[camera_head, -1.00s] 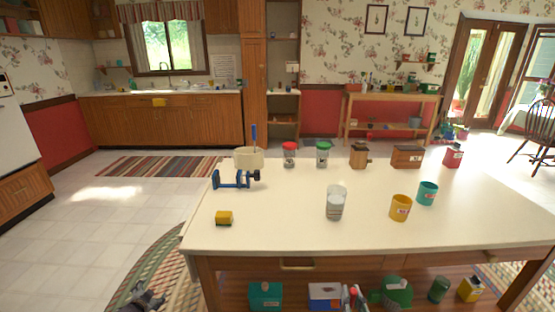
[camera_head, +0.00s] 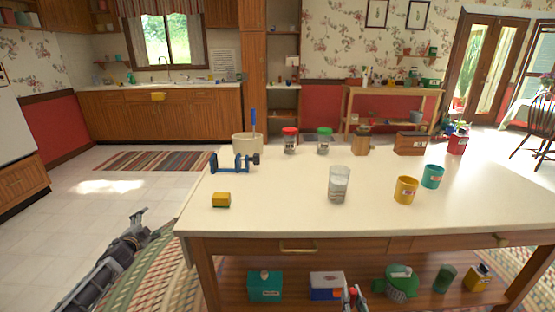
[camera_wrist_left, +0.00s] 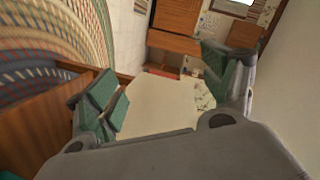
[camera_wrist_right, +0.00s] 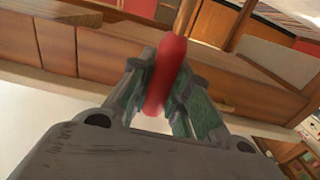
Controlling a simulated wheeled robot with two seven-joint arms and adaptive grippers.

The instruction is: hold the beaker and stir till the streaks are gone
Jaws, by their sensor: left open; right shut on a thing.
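The clear glass beaker (camera_head: 339,184) stands upright on the white-topped table, with pale grey contents low in it. Streaks in it are too small to make out. My left gripper (camera_head: 148,222) is open and empty, left of the table and well away from the beaker; its spread fingers also show in the left wrist view (camera_wrist_left: 165,88). My right gripper (camera_head: 353,298) is low in front of the table, below the beaker. In the right wrist view its fingers (camera_wrist_right: 160,105) are shut on a red handle (camera_wrist_right: 166,72) with a thin brownish shaft; its far end is cut off.
A yellow cup (camera_head: 405,190) and a teal cup (camera_head: 433,177) stand right of the beaker. A yellow block (camera_head: 221,200), a blue clamp-like tool (camera_head: 232,163) and a cream crock (camera_head: 243,145) are left. Lidded jars (camera_head: 290,143) stand behind. The table's front edge (camera_head: 330,235) lies before me.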

